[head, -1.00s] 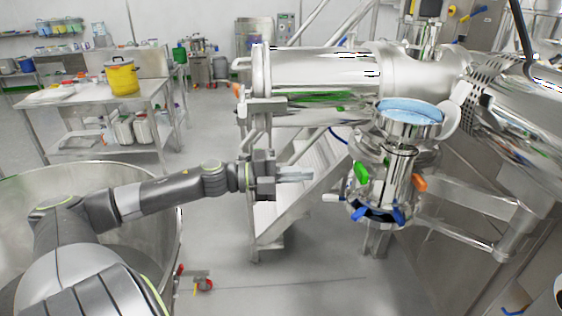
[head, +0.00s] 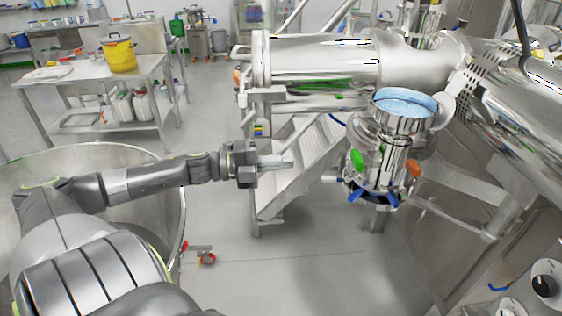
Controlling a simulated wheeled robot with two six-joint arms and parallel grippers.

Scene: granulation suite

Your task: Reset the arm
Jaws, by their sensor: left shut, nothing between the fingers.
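My left arm comes in from the left in the head view and reaches across the large steel bowl. My left gripper (head: 277,162) is shut and empty, pointing right. It is held in the air in front of the steel steps, to the left of the steel valve assembly and apart from it. My right gripper is not in view.
A steel valve assembly (head: 385,165) with a blue-topped port (head: 404,102) and green, orange and blue handles hangs at the right. A large steel bowl (head: 168,215) stands under my left arm. Steel steps (head: 300,165) are behind the gripper. A work table (head: 75,90) holds a yellow pot (head: 119,54).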

